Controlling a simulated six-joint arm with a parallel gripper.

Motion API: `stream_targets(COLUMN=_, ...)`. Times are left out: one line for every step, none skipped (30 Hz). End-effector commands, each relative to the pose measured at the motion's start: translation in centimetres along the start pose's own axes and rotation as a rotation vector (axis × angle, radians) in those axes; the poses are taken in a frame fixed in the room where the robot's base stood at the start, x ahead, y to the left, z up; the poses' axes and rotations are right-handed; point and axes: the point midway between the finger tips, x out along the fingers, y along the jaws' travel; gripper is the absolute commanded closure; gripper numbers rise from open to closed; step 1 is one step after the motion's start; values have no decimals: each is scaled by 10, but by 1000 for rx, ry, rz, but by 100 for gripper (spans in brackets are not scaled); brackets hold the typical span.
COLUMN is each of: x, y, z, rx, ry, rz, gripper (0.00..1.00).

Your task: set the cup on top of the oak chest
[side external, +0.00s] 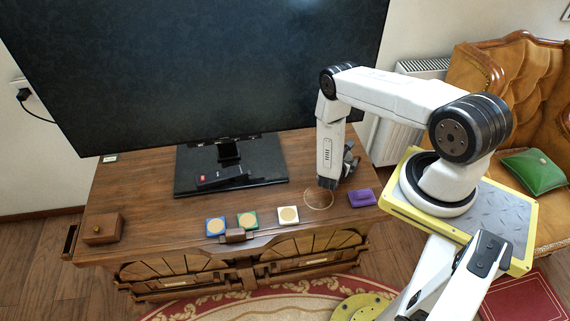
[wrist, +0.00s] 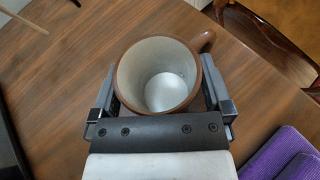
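A brown cup with a cream inside (wrist: 158,75) stands upright between the two fingers of my gripper (wrist: 160,105) in the wrist view, its handle at the upper right. The fingers lie close along both sides of the cup; I cannot tell whether they press on it. In the side external view my gripper (side external: 345,170) points down at the right part of the wooden cabinet top, and the cup is mostly hidden there. A small wooden chest with a knob (side external: 102,229), which I take for the oak chest, sits at the cabinet's left front corner.
A large television (side external: 200,70) stands on a black base (side external: 265,165) mid-cabinet.

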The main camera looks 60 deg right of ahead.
Motion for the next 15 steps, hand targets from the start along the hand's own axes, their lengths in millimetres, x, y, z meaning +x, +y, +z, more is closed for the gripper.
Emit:
stream_targets(x=0, y=0, z=0, rx=0, ry=0, rz=0, gripper=0)
stream_targets(x=0, y=0, z=0, rx=0, ry=0, rz=0, gripper=0)
stream_targets(x=0, y=0, z=0, rx=0, ry=0, rz=0, gripper=0)
stream_targets(x=0, y=0, z=0, rx=0, ry=0, rz=0, gripper=0)
stream_targets(x=0, y=0, z=1, rx=0, ry=0, rz=0, gripper=0)
stream_targets(x=0, y=0, z=1, rx=0, ry=0, rz=0, gripper=0)
stream_targets(x=-1, y=0, z=2, rx=0, ry=0, rz=0, gripper=0)
stream_targets(x=-1, y=0, z=2, rx=0, ry=0, rz=0, gripper=0)
stream_targets(x=-1, y=0, z=3, rx=0, ry=0, rz=0, gripper=0)
stream_targets(x=-3, y=0, z=3, rx=-1, ry=0, rz=1, gripper=0)
stream_targets(x=-5, y=0, z=3, rx=-1, ry=1, rz=1, gripper=0)
stream_targets(x=-8, y=0, z=3, rx=-1, ry=1, rz=1, gripper=0)
stream_targets(x=-10, y=1, z=3, rx=0, ry=0, rz=2, gripper=0)
stream_targets(x=-13, y=2, z=3, rx=0, ry=0, rz=3, gripper=0)
stream_targets(x=-17, y=1, z=3, rx=-1, ry=1, rz=3, gripper=0)
